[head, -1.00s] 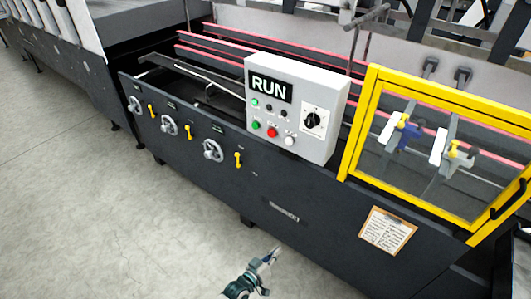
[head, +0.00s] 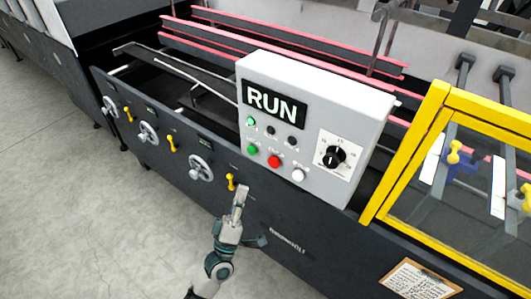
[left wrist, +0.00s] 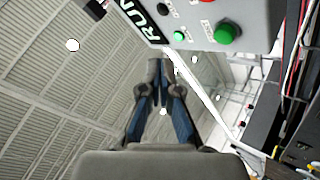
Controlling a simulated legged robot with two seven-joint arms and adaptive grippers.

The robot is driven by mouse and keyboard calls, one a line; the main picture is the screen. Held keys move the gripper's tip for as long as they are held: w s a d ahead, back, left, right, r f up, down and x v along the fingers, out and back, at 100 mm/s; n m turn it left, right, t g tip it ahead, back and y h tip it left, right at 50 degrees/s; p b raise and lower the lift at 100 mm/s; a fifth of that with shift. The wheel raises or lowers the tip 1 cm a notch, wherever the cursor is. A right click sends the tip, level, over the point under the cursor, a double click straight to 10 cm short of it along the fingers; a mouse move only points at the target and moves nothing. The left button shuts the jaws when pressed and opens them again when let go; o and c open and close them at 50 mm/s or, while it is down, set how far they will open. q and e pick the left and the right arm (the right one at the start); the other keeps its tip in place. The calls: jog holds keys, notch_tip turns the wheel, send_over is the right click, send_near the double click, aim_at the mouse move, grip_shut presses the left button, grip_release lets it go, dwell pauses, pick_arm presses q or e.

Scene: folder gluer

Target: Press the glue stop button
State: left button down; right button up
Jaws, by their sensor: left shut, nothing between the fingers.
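A light grey control box (head: 222,92) with a RUN display (head: 274,103) faces me in the head view. Its lower row has a green button (head: 252,149), a red button (head: 274,161) and a white button (head: 298,175); their small labels are unreadable. My left gripper (head: 241,192) is shut and empty, pointing up, below and left of the box's button row and apart from the buttons. In the left wrist view its closed fingers (left wrist: 156,68) lie below the box, where a green button (left wrist: 227,34) shows. My right gripper is not in view.
A black dial (head: 333,156) sits right of the buttons. Handwheels (head: 200,167) and yellow handles (head: 231,182) line the dark machine side. A yellow-framed guard (head: 405,150) stands to the right. Open floor (head: 60,190) lies at left.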

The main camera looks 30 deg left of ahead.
aim_at(274, 163)
pick_arm(q)
jog(key=w+d, duration=0.2)
jog(key=w, duration=0.7)
jog(key=shift+w+r+h, duration=0.3)
jog(key=shift+w+r, duration=0.05)
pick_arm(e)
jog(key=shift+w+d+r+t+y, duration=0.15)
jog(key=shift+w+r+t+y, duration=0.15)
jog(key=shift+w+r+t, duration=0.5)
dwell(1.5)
